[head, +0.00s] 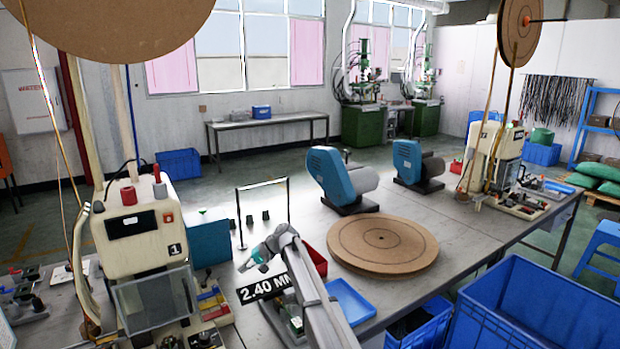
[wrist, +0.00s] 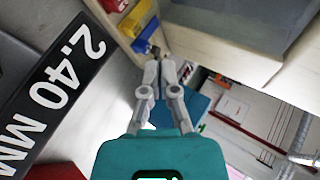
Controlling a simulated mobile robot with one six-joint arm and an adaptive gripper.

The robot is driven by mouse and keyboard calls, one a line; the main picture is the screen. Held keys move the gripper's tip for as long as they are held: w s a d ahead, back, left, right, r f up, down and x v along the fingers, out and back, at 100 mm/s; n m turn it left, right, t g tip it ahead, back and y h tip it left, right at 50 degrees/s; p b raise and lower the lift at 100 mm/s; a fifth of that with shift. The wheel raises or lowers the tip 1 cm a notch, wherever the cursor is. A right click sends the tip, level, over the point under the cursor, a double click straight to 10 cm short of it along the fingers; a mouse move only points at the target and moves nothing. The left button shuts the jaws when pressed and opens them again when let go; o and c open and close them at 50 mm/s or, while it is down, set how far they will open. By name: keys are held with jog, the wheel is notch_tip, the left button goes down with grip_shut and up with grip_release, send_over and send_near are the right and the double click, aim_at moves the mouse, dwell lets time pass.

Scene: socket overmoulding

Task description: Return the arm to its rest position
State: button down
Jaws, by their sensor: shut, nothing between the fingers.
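My gripper (head: 242,268) is above the workbench (head: 462,233) in the head view, at the end of my grey arm, which reaches in from the lower middle. It points left toward the beige machine marked 1 (head: 139,240). In the wrist view my gripper (wrist: 160,62) shows two grey fingers close together, with nothing held between them. A black sign reading 2.40 MM (head: 265,288) stands just below the gripper in the head view. The sign also fills the left of the wrist view (wrist: 50,90).
A round brown disc (head: 383,244) and a blue tray (head: 350,300) lie right of my arm. Two blue motor-like units (head: 335,178) stand behind. Large blue crates (head: 545,308) are at the lower right. A teal panel (head: 210,243) stands left of my gripper.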

jog(key=s+d+f+m+t+h, duration=0.1)
jog(key=s+d+f+h, duration=0.2)
jog(key=s+d, duration=0.9)
jog(key=s+d+f+h, duration=0.2)
jog(key=s+d+h, duration=0.2)
jog(key=s+d, duration=0.75)
jog(key=s+d+f+m+t+h, duration=0.1)
jog(key=s+d+f+h, duration=0.2)
jog(key=s+d, duration=0.95)
jog(key=w+d+f+b, duration=0.2)
jog(key=d+f+b, duration=0.1)
jog(key=f+b, duration=0.65)
notch_tip(320, 180, up, 13)
jog(key=p, duration=1.1)
jog(key=shift+s+f+g+p, duration=0.2)
jog(key=shift+s+g+p, duration=0.1)
jog(key=shift+p, duration=0.1)
